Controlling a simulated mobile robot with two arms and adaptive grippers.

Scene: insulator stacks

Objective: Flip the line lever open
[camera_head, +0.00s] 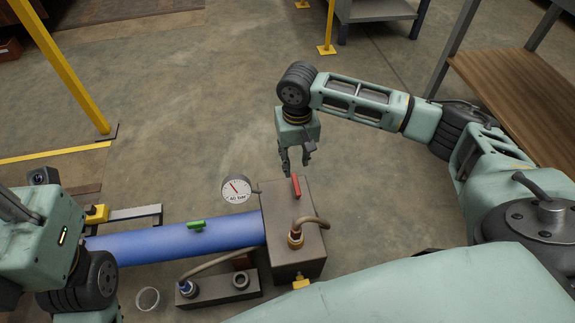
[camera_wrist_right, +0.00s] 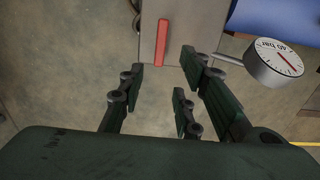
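A red lever (camera_head: 296,186) sits on the top of a grey-brown box (camera_head: 286,258) near its far edge. The red lever (camera_wrist_right: 162,42) also shows upright in the right wrist view, on the box face ahead of my fingers. A green lever (camera_head: 196,225) lies along the top of a blue pipe (camera_head: 150,243) left of the box. I cannot tell which is the line lever. My right gripper (camera_head: 297,164) hangs just beyond the red lever, apart from it. In the wrist view its fingers (camera_wrist_right: 160,88) are spread and empty. My left arm shows at the left; its gripper does not.
A round gauge (camera_head: 236,190) stands left of the box, close to the red lever. A hose runs from a brass fitting (camera_head: 296,239) on the box. A low block (camera_head: 222,288) with ports lies in front of the pipe. The floor beyond the box is clear.

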